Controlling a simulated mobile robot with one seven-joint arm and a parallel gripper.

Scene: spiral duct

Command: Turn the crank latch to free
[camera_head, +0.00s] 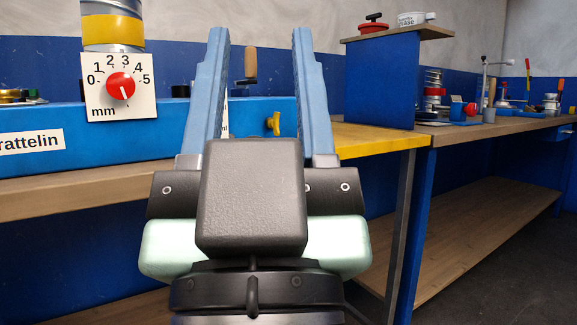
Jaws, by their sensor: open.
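My gripper (260,34) is in the middle of the view, its two blue fingers wide apart and pointing away from me. Nothing is held between them. Beyond and between the fingers stands a crank with an upright wooden handle (250,62) and a dark arm below it. A small yellow knob or latch (272,124) sits on the blue housing (55,135), right of the crank. I cannot tell which of these two is the crank latch. The gripper hides part of the housing and the crank's base. No contact with the fingers shows.
A red dial (120,86) on a white 0 to 5 mm plate stands at the left, under a yellow-banded cylinder (112,30). A wooden bench edge (80,198) runs below the housing. A raised shelf (398,34) and a second bench (480,128) with several devices are at the right.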

